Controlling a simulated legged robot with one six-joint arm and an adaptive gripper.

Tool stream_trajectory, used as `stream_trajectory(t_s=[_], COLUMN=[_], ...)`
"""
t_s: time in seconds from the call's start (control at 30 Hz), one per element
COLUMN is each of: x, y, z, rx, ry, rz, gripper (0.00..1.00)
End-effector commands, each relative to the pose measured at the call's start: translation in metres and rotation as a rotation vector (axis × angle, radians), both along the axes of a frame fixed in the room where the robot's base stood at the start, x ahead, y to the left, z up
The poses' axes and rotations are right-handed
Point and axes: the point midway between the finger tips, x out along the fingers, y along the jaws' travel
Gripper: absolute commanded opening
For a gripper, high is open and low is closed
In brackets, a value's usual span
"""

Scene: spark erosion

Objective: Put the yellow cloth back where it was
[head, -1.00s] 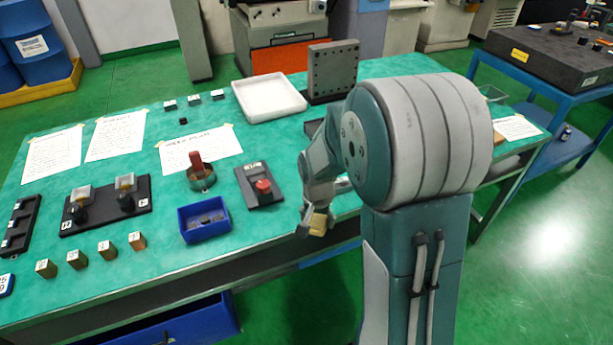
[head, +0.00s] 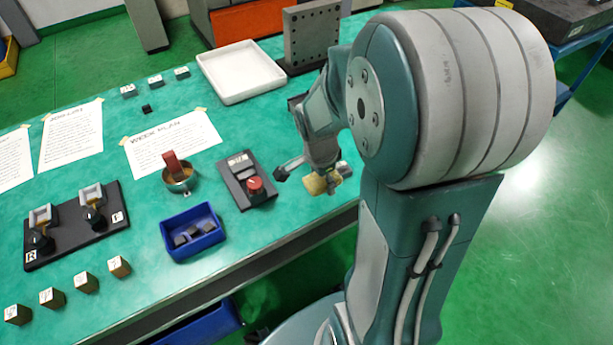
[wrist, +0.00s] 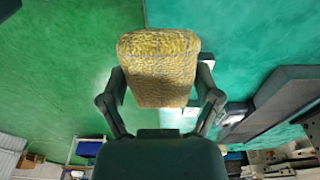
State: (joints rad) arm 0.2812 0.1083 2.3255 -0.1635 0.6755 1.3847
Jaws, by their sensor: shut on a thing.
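The yellow cloth (wrist: 158,68) is a folded, textured pad held between the two fingers of my gripper (wrist: 160,90) in the wrist view. In the head view the cloth (head: 318,185) shows as a small yellow piece at the end of my gripper (head: 312,180). My gripper is shut on it, near the front edge of the green bench top (head: 105,190), to the right of the box with the red button (head: 247,182). The cloth appears to be held above the surface; the exact gap cannot be told.
A blue bin (head: 193,234) with dark pieces and a metal cup with a red handle (head: 179,176) stand left of the button box. A white tray (head: 240,72) and an upright drilled plate (head: 311,34) stand behind. Several small blocks (head: 86,282) line the front left.

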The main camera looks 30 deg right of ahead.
Motion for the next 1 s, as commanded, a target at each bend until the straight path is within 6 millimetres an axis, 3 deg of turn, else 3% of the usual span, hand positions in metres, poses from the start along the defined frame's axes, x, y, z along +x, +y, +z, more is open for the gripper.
stream_trajectory(t_s=[0.23,0.5,0.77,1.0], x=[0.046,0.077,0.091,0.092], y=[-0.006,-0.011,-0.013,-0.013], z=[-0.022,-0.061,-0.077,-0.109], rx=[0.001,0.0,0.0,0.0], ry=[0.001,0.002,-0.001,0.001], rz=[0.003,0.004,0.002,0.003], gripper=[0.37,0.37,0.37,0.37])
